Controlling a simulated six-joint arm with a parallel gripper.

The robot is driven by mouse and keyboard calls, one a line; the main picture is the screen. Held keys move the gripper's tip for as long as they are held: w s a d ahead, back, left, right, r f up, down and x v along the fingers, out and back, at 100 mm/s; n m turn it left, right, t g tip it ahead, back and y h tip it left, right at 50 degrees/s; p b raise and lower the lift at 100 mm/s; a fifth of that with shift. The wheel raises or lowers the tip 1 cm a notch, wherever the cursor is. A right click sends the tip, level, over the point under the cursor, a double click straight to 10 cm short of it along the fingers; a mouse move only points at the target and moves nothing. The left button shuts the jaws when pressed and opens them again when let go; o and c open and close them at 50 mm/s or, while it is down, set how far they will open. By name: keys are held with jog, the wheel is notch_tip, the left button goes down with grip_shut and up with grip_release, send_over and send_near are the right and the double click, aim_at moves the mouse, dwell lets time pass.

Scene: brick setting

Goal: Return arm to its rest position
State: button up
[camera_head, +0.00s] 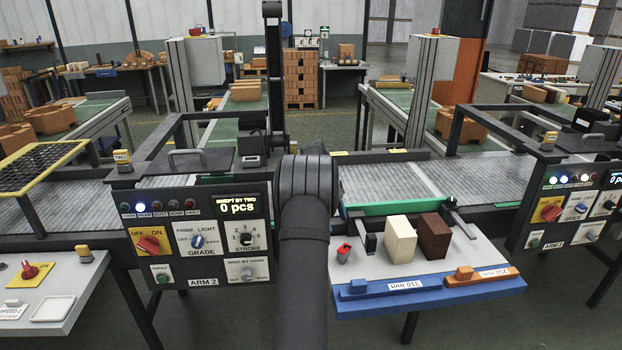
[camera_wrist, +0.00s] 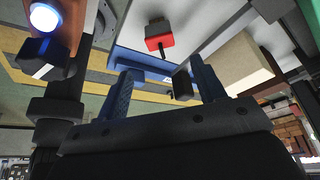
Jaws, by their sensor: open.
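My arm (camera_head: 305,230) rises through the middle of the head view, and my gripper cannot be made out there. In the wrist view my gripper (camera_wrist: 165,88) shows two blue fingers spread apart, with nothing held between them. Beyond the fingers a red and black piece (camera_wrist: 158,38) shows near the top of the wrist view. A cream block (camera_wrist: 238,62) lies to the right of the fingers there.
A side table with a blue front edge (camera_head: 365,303) holds a cream brick (camera_head: 400,240), a dark brown brick (camera_head: 434,236) and a small red piece (camera_head: 344,253). The ARM 2 control panel (camera_head: 200,245) stands left of my arm. A roller conveyor (camera_head: 390,182) runs behind.

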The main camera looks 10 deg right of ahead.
aim_at(344, 248)
jog(key=x, duration=1.1)
jog(key=shift+r, duration=1.75)
